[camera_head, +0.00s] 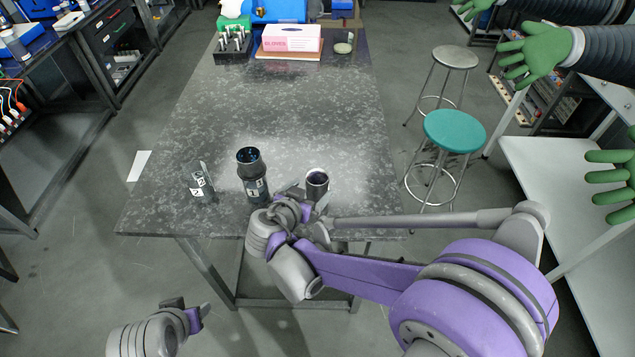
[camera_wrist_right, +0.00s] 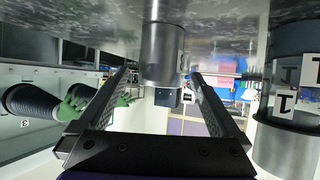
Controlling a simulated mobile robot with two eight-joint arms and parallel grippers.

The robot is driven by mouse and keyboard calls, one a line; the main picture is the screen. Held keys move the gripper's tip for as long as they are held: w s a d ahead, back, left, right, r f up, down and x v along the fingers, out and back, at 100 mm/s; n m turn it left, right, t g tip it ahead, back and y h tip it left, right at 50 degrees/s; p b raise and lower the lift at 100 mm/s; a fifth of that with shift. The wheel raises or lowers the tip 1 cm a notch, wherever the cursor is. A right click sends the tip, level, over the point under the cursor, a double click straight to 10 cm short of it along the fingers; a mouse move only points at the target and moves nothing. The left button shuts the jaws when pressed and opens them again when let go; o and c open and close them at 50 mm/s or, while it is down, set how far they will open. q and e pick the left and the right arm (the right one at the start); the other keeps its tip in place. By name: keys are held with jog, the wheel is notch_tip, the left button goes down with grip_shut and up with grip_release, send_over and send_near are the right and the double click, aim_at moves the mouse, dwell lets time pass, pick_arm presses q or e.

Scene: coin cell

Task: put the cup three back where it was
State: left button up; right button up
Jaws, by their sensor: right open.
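A dark metallic cup (camera_head: 317,185) stands upright near the table's front edge, right of the others; it is likely cup three, but its number is unreadable. The right wrist view, upside down, shows this cup (camera_wrist_right: 163,58) between the finger ends, with a label at its edge. My right gripper (camera_head: 307,198) is open around or just short of it; contact is unclear. Cup one (camera_head: 256,190), labelled 1, stands left of it with a dark cup (camera_head: 249,161) stacked at its top.
The speckled table (camera_head: 270,110) is clear behind the cups. At its far end are a pink-and-white glove box (camera_head: 291,38), a black rack (camera_head: 232,48) and a small round dish (camera_head: 343,47). Stools (camera_head: 455,131) stand right of the table.

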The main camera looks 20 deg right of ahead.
jog(key=v, duration=0.4)
jog(key=shift+s, duration=0.15)
jog(key=s+d+f+n+g+y, duration=0.1)
jog(key=s+d+n+y, duration=0.3)
jog(key=s, duration=0.5)
jog(key=s+d+f+n+g+y, duration=0.2)
jog(key=s+d+n+g+y, duration=0.1)
jog(key=s, duration=0.7)
jog(key=shift+d+f+n+y, duration=0.2)
jog(key=shift+d+n+y, duration=0.15)
jog(key=shift+n+y, duration=0.05)
